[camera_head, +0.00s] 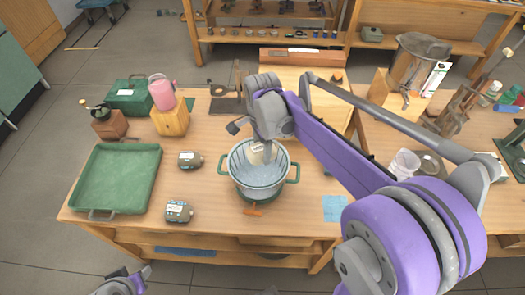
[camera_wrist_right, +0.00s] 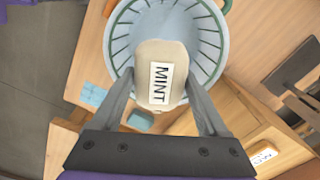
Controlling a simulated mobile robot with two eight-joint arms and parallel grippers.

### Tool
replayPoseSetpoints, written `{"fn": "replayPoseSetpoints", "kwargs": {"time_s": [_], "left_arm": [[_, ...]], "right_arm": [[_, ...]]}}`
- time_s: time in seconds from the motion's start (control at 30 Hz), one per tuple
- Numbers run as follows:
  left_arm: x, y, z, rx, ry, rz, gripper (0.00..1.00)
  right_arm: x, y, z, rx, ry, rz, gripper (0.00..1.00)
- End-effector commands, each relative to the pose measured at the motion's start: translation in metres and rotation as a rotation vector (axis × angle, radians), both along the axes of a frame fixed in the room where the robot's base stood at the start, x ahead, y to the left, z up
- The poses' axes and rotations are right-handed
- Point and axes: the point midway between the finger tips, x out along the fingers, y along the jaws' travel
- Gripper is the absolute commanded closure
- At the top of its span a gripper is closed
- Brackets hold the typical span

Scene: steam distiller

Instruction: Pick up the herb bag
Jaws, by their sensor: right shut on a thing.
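The herb bag (camera_wrist_right: 161,60) is beige with a white label reading MINT. My right gripper (camera_wrist_right: 158,82) is shut on it, one finger along each side. In the head view the bag (camera_head: 256,155) and the right gripper (camera_head: 264,150) are over the mouth of a round pot with green handles (camera_head: 231,168). The pot's pale blue slotted inside also shows in the wrist view (camera_wrist_right: 118,50). I cannot tell how far the bag is above the pot's floor. Part of my left arm's end (camera_head: 125,284) shows at the bottom left edge, its jaws unclear.
A green tray (camera_head: 115,178) lies at the table's left. Two small dark devices (camera_head: 190,160) (camera_head: 178,211) lie between tray and pot. A green box (camera_head: 130,97) and a pink container on a wooden block (camera_head: 170,122) stand behind. A blue sheet (camera_head: 335,208) lies right of the pot.

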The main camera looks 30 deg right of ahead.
Motion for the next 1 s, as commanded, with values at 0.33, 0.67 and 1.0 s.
{"fn": "replayPoseSetpoints", "kwargs": {"time_s": [0.33,0.67,1.0], "left_arm": [[0.013,0.0,0.037,0.0,-0.024,0.0,0.55],[0.013,0.0,0.036,0.0,-0.024,0.0,0.55],[0.011,0.0,0.033,0.0,-0.021,0.0,0.55]], "right_arm": [[0.012,0.0,0.04,0.0,-0.024,0.0,0.89],[0.012,0.0,0.04,0.0,-0.024,0.0,0.89],[0.011,0.0,0.035,0.0,-0.021,0.001,0.89]]}}
